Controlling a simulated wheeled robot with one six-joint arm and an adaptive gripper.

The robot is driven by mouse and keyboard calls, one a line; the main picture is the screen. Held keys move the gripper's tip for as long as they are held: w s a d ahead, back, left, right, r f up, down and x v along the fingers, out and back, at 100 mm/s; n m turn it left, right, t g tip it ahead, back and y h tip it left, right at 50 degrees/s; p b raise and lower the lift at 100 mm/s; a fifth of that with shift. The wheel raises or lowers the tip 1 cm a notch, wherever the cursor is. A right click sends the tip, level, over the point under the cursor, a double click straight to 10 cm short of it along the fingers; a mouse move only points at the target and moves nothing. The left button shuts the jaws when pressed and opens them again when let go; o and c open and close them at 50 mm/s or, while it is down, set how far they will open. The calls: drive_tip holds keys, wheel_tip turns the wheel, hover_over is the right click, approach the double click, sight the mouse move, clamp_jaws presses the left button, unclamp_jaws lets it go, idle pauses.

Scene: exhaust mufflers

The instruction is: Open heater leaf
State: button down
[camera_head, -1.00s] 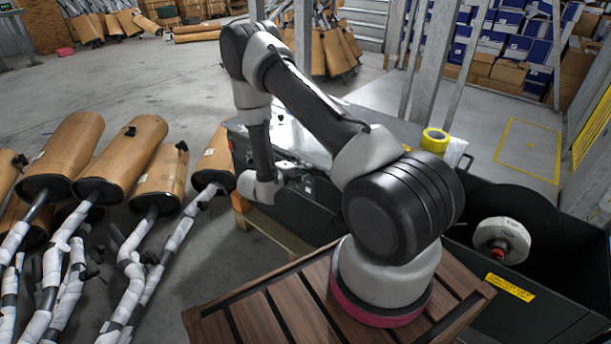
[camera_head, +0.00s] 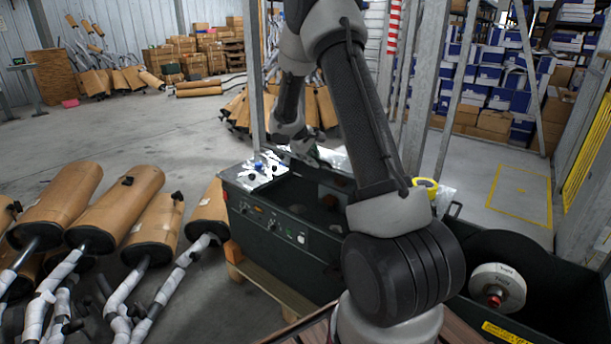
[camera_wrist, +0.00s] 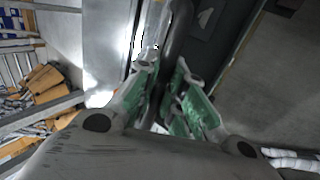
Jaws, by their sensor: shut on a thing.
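The heater (camera_head: 265,235) is a dark green box with knobs on its front, left of my arm's base. Its top shows a dark opening (camera_head: 300,193) with shiny metal (camera_head: 250,175) to the left. My gripper (camera_head: 318,158) is over the far side of this opening, partly blurred into the dark surfaces. In the wrist view my gripper (camera_wrist: 168,98) has green fingers closed around a dark curved bar (camera_wrist: 178,35), seemingly the heater leaf's handle. The leaf appears raised, but my arm hides much of it and its exact angle is unclear.
Wrapped mufflers (camera_head: 130,205) crowd the floor at left. Yellow tape (camera_head: 427,184) lies behind my arm. A dark bin with a white reel (camera_head: 497,287) stands at right. Metal posts (camera_head: 436,90) rise behind the heater. Open floor lies at back left.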

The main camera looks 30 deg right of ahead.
drive_tip(key=w+d+r, duration=0.4)
drive_tip(key=d+r, duration=0.2)
drive_tip(key=d, duration=0.5)
drive_tip(key=c, duration=1.5)
unclamp_jaws()
drive_tip(key=shift+a, duration=0.1)
drive_tip(key=v, duration=1.2)
